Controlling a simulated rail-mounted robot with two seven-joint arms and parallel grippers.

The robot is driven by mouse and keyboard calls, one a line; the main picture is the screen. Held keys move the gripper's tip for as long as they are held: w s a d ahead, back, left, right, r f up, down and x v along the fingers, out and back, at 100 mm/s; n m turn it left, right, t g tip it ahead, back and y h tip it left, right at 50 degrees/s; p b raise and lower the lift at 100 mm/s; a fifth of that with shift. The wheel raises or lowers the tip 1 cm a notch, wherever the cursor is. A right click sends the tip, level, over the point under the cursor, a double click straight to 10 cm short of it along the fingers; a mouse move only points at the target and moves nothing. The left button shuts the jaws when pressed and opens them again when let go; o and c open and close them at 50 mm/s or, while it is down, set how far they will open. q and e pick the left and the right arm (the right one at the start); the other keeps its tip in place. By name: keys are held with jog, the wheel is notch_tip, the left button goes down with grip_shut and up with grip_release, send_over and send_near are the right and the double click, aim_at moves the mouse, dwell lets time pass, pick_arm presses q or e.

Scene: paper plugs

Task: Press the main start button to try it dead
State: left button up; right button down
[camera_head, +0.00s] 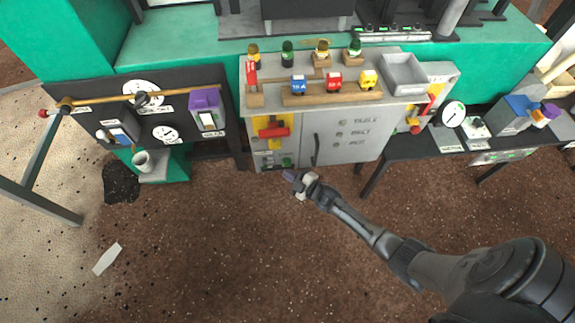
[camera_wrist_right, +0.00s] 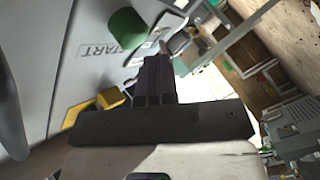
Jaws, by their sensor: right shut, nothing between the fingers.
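The main start button is a green round button (camera_wrist_right: 126,28) beside a START label in the right wrist view. It shows small near the bottom left of the grey cabinet (camera_head: 345,147) in the head view (camera_head: 287,161). My right gripper (camera_head: 289,176) is just below it in the head view, shut and empty. In the right wrist view its dark fingers (camera_wrist_right: 157,68) are beside the button, with a gap between them in the picture; how far off the panel they are I cannot tell. My left gripper is not in view.
A red handle (camera_head: 273,131) on a yellow plate sits above the button. A black cabinet handle (camera_head: 316,150) is to its right. A yellow block (camera_wrist_right: 110,97) shows near my fingers. A dark bench (camera_head: 440,141) stands at right; the brown floor in front is mostly clear.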

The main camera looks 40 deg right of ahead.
jog(key=shift+w+d, duration=0.1)
jog(key=shift+w+d, duration=0.15)
jog(key=shift+w, duration=0.1)
dwell(0.4)
jog(key=shift+w+d, duration=0.2)
jog(key=shift+w, duration=0.1)
dwell(0.4)
jog(key=shift+w+d, duration=0.1)
dwell(0.4)
jog(key=shift+s+a, duration=0.55)
jog(key=shift+s, duration=0.2)
